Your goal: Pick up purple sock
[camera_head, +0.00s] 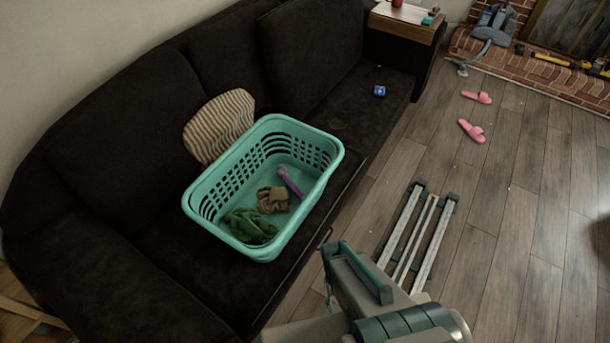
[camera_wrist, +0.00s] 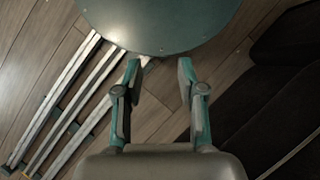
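A purple item (camera_head: 290,182), apparently the purple sock, lies in a teal laundry basket (camera_head: 322,150) on the dark sofa. It rests toward the basket's right side. A tan crumpled cloth (camera_head: 272,199) and a green one (camera_head: 249,226) lie near it. My gripper (camera_wrist: 159,66) is open in the wrist view, with nothing between its fingers. It is over the wooden floor beside the sofa, apart from the basket. The sock and basket are not in the wrist view. In the head view my arm shows at the bottom, and I cannot make out the fingertips clearly.
The basket's walls surround the sock; its top is open. A striped cushion (camera_head: 218,126) leans behind it on the sofa (camera_head: 170,250). A blue item (camera_head: 379,91) lies on the far seat. A side table (camera_head: 405,22) stands beyond.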

